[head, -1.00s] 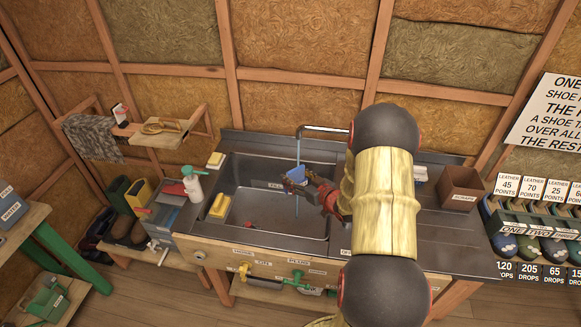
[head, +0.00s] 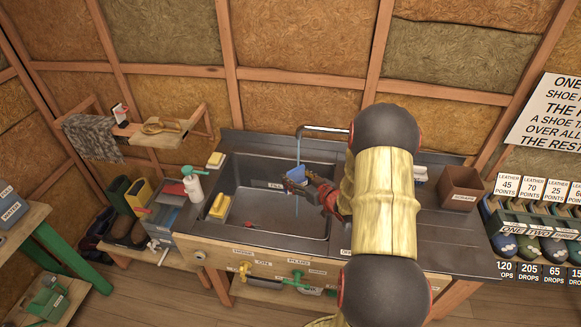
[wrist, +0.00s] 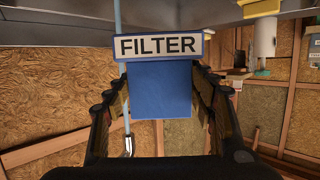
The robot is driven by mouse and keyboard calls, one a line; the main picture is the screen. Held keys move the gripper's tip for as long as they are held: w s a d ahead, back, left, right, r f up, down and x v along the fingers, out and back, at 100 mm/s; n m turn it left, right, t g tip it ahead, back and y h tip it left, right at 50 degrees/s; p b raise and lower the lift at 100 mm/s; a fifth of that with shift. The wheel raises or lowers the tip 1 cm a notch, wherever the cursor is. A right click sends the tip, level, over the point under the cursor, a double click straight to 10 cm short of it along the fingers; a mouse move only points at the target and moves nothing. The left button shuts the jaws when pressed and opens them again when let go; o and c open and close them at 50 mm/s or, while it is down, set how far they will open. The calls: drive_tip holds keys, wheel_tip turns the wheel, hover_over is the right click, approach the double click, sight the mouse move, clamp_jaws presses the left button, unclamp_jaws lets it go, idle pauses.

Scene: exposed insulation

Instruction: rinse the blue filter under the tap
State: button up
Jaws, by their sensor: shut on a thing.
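The blue filter (head: 299,175) is in my gripper (head: 312,186), held above the sink basin (head: 262,222). In the wrist view the filter (wrist: 160,90) shows a white "FILTER" label, and my gripper's dark fingers (wrist: 160,108) are shut on it from both sides. The metal tap (head: 325,129) reaches over the basin from the back. A thin blue stream of water (head: 298,150) falls from its spout to the filter, and drips show below it. In the wrist view the stream (wrist: 118,40) passes at the filter's left edge.
A spray bottle (head: 193,186) stands left of the sink. A brown box (head: 461,188) stands on the right counter. My arm hides the basin's right part.

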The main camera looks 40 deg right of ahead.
sight(291, 175)
drive_tip(key=shift+s+a+r+p, duration=0.7)
drive_tip(key=shift+s+r+p, duration=0.1)
drive_tip(key=shift+s+r, duration=0.25)
drive_tip(key=shift+s+a+r+p, duration=0.7)
drive_tip(key=shift+s+r+p, duration=0.1)
drive_tip(key=shift+s+r, duration=0.2)
drive_tip(key=shift+s+f, duration=0.1)
